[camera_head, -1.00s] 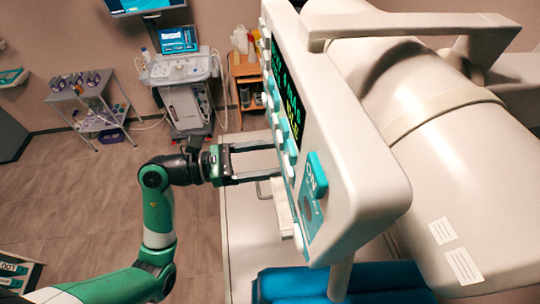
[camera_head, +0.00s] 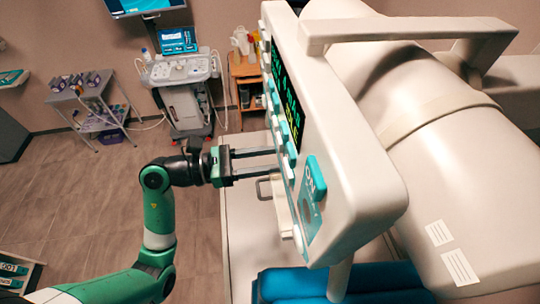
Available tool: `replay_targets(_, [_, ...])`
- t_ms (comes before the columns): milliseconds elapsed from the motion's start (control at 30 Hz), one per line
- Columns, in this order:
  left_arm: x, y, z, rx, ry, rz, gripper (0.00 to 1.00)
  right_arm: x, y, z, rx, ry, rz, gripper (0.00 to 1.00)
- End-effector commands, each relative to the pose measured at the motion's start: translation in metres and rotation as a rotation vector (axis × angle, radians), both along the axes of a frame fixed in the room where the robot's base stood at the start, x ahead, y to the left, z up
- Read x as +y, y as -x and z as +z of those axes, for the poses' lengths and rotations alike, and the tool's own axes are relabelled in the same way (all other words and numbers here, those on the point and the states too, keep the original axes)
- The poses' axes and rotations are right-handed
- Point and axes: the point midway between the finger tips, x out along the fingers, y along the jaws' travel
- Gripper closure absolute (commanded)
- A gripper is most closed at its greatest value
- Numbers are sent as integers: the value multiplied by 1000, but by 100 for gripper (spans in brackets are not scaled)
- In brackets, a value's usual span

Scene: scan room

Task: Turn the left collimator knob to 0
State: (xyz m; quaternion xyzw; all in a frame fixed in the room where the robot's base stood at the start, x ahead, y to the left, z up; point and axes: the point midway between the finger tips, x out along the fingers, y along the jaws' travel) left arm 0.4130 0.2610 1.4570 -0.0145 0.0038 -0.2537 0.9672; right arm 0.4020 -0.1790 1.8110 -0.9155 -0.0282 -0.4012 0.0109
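The white control panel (camera_head: 345,150) of the scanner hangs at the centre, seen at a steep angle, with a dark display (camera_head: 286,92) showing green and yellow text. A row of pale and teal buttons or knobs (camera_head: 277,118) runs along its left side; which one is the left collimator knob I cannot tell. My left gripper (camera_head: 276,162) comes in from the left, its two long fingers apart and pointing right at the panel's lower controls. The fingertips end at the controls; whether they touch one is unclear. My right gripper is not in view.
A white table (camera_head: 236,250) lies below the panel, with a blue cushion (camera_head: 290,284) at its front. A large beige scanner body (camera_head: 440,150) fills the right. An ultrasound cart (camera_head: 185,85), a grey trolley (camera_head: 90,105) and a wooden shelf (camera_head: 246,85) stand at the back.

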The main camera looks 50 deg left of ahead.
Motion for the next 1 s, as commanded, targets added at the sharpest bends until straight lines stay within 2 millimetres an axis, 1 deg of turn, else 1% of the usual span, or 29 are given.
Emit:
replay_targets(33, [0, 0, 3, 7, 14, 0, 100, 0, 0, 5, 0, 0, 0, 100])
replay_targets(267, [0, 0, 6, 71, 126, 0, 100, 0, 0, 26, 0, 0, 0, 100])
replay_targets(500, [-1, 1, 5, 175, 310, 0, 100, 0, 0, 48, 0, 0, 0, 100])
replay_targets(667, [-1, 1, 3, 247, 441, -1, 100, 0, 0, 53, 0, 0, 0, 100])
replay_targets(1000, [-1, 1, 1, 405, 722, -1, 100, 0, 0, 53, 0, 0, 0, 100])
